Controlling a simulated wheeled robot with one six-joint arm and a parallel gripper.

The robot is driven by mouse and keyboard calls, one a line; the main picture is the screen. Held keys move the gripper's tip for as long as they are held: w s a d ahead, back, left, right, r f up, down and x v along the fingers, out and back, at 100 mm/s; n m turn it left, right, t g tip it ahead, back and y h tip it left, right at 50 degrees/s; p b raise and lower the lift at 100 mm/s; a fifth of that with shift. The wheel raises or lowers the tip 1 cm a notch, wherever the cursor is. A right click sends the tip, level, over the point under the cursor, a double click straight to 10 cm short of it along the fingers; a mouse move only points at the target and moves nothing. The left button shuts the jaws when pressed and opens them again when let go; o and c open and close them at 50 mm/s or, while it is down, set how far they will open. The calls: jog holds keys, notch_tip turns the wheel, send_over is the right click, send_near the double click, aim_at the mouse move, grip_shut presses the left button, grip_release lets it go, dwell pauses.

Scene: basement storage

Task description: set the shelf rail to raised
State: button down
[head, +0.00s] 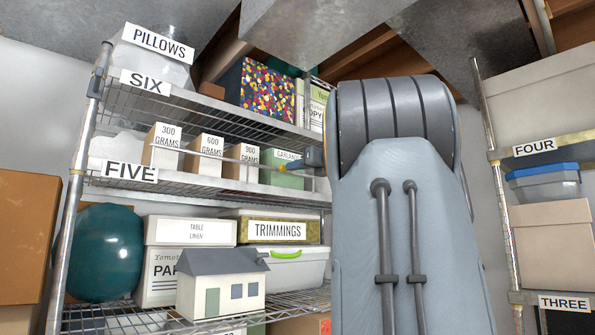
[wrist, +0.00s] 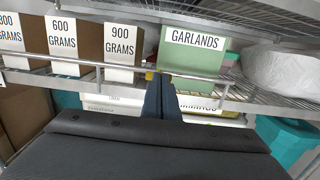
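The shelf rail (wrist: 121,67) is a thin metal bar along the front of the shelf labelled FIVE, in front of the labelled boxes. In the head view the rail (head: 222,157) crosses the boxes at about label height, partly hidden by my arm at the right. My gripper (wrist: 156,76) has dark blue fingers with yellow at the tips. The fingers lie together side by side, with their tips at the rail near the GARLANDS box. In the head view my gripper (head: 286,168) is small beside my arm. Whether the tips touch the rail I cannot tell.
Behind the rail stand the 300, 600 and 900 GRAMS boxes (wrist: 121,41) and the green GARLANDS box (wrist: 193,52). Shelf SIX (head: 215,103) is above. A toy house (head: 222,281) and a TRIMMINGS box (head: 277,230) sit below. Another rack (head: 505,222) stands right.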

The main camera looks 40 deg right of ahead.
jog(key=s+b, duration=0.3)
jog(key=s, duration=0.3)
jog(key=shift+s+a+r, duration=0.25)
jog(key=shift+a+r, duration=0.05)
jog(key=shift+a, duration=0.15)
dwell(0.6)
dwell(0.6)
